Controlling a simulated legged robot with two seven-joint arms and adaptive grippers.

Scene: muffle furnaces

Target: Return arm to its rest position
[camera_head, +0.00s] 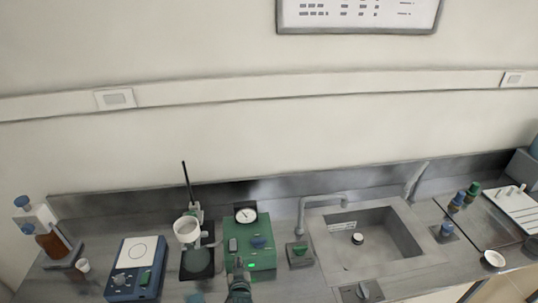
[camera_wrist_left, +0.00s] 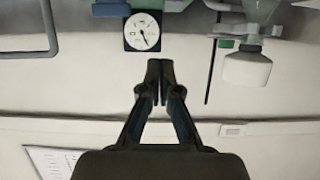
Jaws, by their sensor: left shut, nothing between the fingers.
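My left gripper (camera_head: 239,284) shows at the bottom edge of the head view, in front of the green device with a dial. In the left wrist view, where the scene appears upside down, the left gripper (camera_wrist_left: 160,72) has its two dark fingers together with nothing between them. The round dial gauge (camera_wrist_left: 142,32) shows close beyond the fingertips in that view. The gripper looks apart from it. My right gripper is not in view.
The green device (camera_head: 262,244) stands mid-bench, with a funnel stand (camera_head: 187,228) and blue balance (camera_head: 136,268) to its left. A sink (camera_head: 372,240) with a tap lies right. A bottle dispenser (camera_head: 50,240) stands far left.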

